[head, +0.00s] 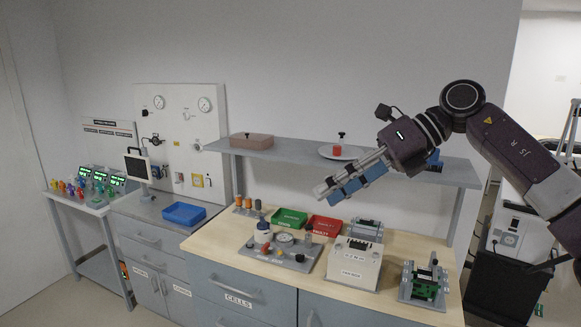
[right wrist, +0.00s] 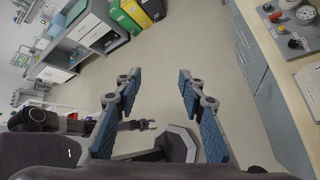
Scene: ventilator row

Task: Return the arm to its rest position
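My right arm (head: 500,145) comes in from the right in the head view and is raised above the workbench, in front of the shelf. Its right gripper (head: 327,195) points left and slightly down. In the right wrist view the right gripper (right wrist: 158,80) has its blue-padded fingers apart, with only floor visible between them. It holds nothing. My left gripper is outside the head view. A dark arm of mine (right wrist: 75,126) shows at the left of the right wrist view; its small end is too unclear to tell open from shut.
The wooden bench (head: 225,240) carries a grey instrument plate (head: 280,262), a green bin (head: 289,218), a red bin (head: 324,226), a white device (head: 353,264) and a green circuit board fixture (head: 424,284). The shelf (head: 290,153) stands behind. Floor (right wrist: 165,50) shows clear beneath the right gripper.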

